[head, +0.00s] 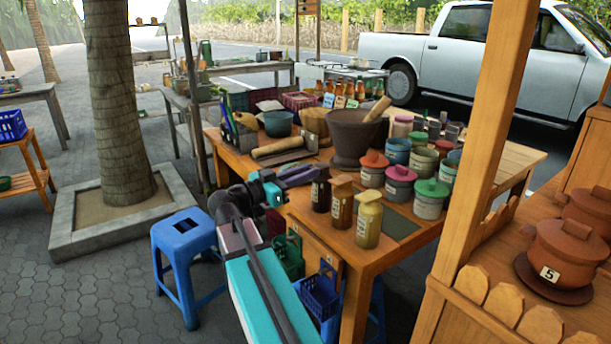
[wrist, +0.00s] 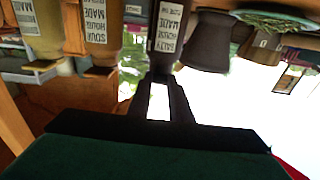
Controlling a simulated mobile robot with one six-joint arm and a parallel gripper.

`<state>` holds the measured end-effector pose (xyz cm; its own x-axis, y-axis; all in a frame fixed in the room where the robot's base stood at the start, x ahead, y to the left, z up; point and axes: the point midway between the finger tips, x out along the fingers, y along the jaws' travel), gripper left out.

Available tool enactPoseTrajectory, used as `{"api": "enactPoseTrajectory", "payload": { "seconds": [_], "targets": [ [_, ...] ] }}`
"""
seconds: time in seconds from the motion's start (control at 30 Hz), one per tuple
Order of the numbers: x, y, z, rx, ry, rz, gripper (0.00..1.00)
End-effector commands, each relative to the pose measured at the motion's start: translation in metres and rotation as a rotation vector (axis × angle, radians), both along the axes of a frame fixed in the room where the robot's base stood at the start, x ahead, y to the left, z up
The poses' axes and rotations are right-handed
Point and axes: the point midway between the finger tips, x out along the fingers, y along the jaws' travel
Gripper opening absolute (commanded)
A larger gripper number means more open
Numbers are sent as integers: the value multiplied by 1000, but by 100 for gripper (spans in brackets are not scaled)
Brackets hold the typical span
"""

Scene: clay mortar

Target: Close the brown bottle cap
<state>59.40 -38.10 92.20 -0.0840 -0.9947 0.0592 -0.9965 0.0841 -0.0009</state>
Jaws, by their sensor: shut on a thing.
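Three bottles stand in a row near the table's front edge. The dark brown bottle (head: 320,194) is leftmost in the head view and upright. The amber bottle (head: 341,208) and the yellow bottle (head: 368,224) beside it have caps on top. My gripper (head: 318,173) reaches in from the left at the top of the dark bottle. In the wrist view, which is upside down, my gripper (wrist: 161,80) is shut at the cap end of the dark bottle (wrist: 171,30). The fingers mostly hide this cap, so I cannot tell how it is seated.
The wooden table (head: 380,255) also bears a large clay mortar (head: 352,138), several lidded jars (head: 398,187) and a wooden pestle-like roller (head: 277,147). A blue stool (head: 180,232) stands left of the table. A wooden post (head: 490,140) rises at the right.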

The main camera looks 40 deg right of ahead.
Motion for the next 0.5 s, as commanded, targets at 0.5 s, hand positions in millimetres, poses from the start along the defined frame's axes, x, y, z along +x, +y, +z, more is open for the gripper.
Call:
{"api": "enactPoseTrajectory", "payload": {
  "seconds": [0.5],
  "targets": [
    [0, -1, -1, 1, 1, -1, 38]
  ]
}}
